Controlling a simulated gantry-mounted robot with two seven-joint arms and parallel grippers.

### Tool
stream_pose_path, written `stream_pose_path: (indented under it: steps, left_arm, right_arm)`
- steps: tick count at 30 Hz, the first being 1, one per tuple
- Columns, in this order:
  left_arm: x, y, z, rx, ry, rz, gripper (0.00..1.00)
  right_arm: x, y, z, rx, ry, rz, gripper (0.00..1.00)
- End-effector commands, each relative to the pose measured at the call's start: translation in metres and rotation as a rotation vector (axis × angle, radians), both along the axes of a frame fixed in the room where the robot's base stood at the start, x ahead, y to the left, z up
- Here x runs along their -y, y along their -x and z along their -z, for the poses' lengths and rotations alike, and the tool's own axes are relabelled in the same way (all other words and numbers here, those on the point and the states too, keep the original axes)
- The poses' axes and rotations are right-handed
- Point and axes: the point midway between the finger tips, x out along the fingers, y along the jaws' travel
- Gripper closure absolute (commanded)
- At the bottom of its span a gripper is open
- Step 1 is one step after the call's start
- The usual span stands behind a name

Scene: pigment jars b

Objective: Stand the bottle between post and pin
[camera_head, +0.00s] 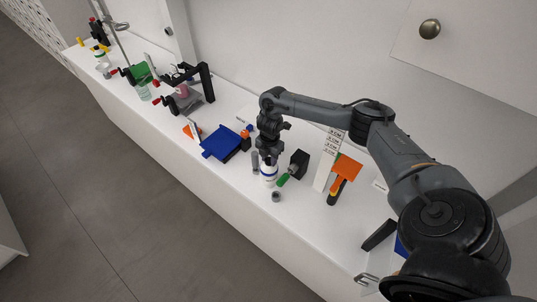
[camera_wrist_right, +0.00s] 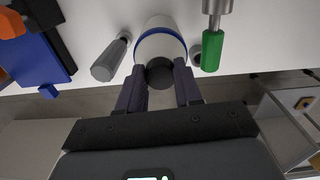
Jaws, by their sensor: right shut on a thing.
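The bottle (camera_head: 268,174) is white with a blue band and looks upright; in the right wrist view its white body (camera_wrist_right: 160,25) shows behind a dark cap. My right gripper (camera_head: 268,158) is shut on it near the cap; its fingers (camera_wrist_right: 160,72) flank the cap in the wrist view. A taller grey post (camera_head: 255,162) is beside the bottle on one side, also in the wrist view (camera_wrist_right: 109,60). A short grey cylinder, perhaps the pin (camera_head: 276,197), is on the other side. Whether the bottle's base touches the table is hidden. My left gripper is not in view.
A green-handled tool (camera_head: 283,181) lies close to the bottle, beside a black block (camera_head: 299,164). A blue tray (camera_head: 221,143) is to the left; an orange-and-black tool (camera_head: 345,168) is to the right. The white table's front edge is near, with bare surface (camera_head: 240,185) there.

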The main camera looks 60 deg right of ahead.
Motion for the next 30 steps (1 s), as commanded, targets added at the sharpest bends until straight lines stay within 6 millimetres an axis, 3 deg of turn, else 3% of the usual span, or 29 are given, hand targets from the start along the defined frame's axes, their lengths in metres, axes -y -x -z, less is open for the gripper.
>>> stream_pose_path:
  steps: [1,9,30]
  left_arm:
    - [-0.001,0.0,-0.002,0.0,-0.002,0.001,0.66]
    - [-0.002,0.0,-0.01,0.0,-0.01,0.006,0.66]
    - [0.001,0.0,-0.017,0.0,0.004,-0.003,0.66]
  right_arm:
    - [-0.003,0.008,0.006,-0.023,-0.005,-0.006,1.0]
    - [-0.004,0.012,0.001,-0.024,-0.003,-0.006,1.0]
    - [-0.002,0.01,-0.007,-0.009,0.001,-0.002,1.0]
